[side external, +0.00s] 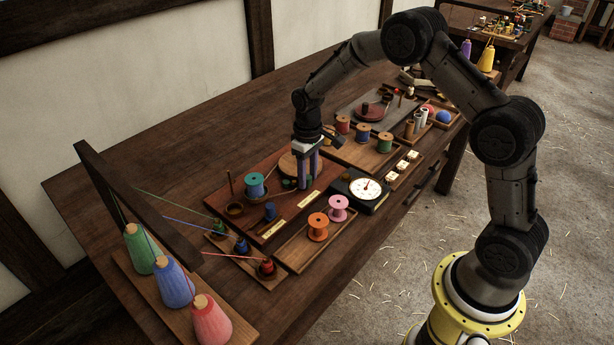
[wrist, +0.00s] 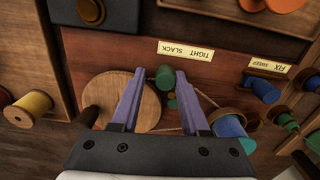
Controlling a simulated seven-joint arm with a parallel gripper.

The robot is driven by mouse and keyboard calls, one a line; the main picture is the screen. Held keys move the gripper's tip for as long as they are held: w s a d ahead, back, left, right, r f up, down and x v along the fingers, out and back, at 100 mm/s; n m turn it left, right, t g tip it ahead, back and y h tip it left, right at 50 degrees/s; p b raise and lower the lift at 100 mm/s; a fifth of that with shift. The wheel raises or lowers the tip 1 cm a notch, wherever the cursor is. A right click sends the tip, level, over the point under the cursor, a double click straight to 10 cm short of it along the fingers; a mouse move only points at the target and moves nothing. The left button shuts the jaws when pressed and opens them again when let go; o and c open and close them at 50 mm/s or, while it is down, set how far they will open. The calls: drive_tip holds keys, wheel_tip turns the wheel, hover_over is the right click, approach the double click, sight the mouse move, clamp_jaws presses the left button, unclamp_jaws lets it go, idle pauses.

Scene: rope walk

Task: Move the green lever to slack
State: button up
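The green lever (wrist: 165,78) has a round green knob and stands on the reddish-brown board beside a pale label (wrist: 185,51) with the words TIGHT and SLACK. In the wrist view the knob is between the fingertips of my gripper (wrist: 159,75). The two purple fingers are apart, one on each side of the knob, with a small gap visible on both sides. In the side view my gripper (side external: 308,180) points straight down over the board, just behind the label (side external: 308,199). There its fingers largely hide the lever.
A round wooden disc (wrist: 109,97) lies left of the fingers in the wrist view. A blue lever (side external: 270,211), a blue spool (side external: 255,185) and coloured threads are close by on the left. A dial gauge (side external: 366,189) and orange (side external: 318,227) and pink (side external: 338,208) spools stand in front.

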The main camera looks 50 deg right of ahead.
drive_tip(key=shift+a, duration=0.2)
idle(0.4)
drive_tip(key=shift+r, duration=3.55)
